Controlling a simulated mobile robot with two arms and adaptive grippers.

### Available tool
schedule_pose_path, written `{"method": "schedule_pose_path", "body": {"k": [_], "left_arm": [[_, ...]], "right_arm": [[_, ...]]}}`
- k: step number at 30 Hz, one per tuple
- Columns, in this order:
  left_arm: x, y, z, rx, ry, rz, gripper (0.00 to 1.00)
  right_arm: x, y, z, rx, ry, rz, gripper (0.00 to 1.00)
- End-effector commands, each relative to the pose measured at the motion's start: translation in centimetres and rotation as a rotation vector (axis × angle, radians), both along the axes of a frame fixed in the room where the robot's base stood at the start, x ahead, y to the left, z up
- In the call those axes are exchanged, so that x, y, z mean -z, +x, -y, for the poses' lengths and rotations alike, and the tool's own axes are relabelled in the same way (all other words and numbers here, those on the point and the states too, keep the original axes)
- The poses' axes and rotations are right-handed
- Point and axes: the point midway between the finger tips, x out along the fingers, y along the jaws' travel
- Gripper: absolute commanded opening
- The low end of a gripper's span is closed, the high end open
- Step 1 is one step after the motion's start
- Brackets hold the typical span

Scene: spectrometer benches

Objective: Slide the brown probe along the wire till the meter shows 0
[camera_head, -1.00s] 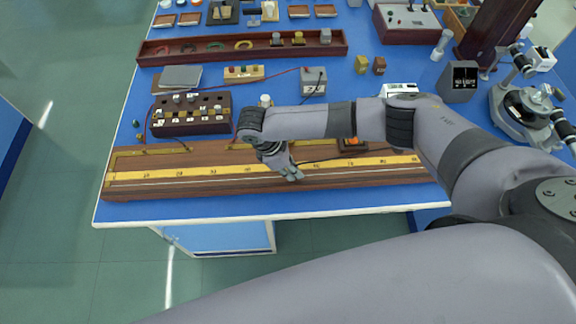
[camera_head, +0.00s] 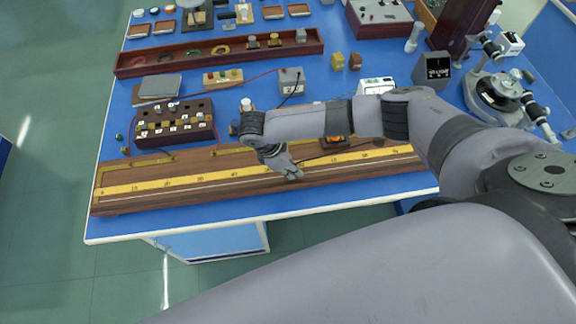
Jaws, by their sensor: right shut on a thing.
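A long wooden wire board (camera_head: 150,204) with a yellow scale lies along the front of the blue bench, its thin wire running beside the scale. My right gripper (camera_head: 292,173) is over the board, right of its middle, with its fingers down at the wire. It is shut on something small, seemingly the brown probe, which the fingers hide. A grey box with a dark face (camera_head: 433,70), perhaps the meter, stands at the back right; its reading is too small to make out. My left gripper is not in view.
Behind the board are a dark plug box (camera_head: 172,133), a grey cell box (camera_head: 291,84) with leads, and a small box with an orange top (camera_head: 337,141). A long brown tray (camera_head: 185,64) lies farther back. A microscope-like instrument (camera_head: 498,92) stands at right.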

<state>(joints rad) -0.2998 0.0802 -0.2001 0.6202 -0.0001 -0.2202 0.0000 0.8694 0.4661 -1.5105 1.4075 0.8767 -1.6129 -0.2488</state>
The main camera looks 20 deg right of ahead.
Motion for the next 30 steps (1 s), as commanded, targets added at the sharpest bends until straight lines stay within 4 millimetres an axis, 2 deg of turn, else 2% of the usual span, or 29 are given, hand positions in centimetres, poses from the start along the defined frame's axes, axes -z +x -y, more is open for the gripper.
{"method": "schedule_pose_path", "body": {"k": [30], "left_arm": [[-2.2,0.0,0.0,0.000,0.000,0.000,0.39]], "right_arm": [[-0.1,-1.3,4.0,0.001,-0.002,-0.003,0.00]]}}
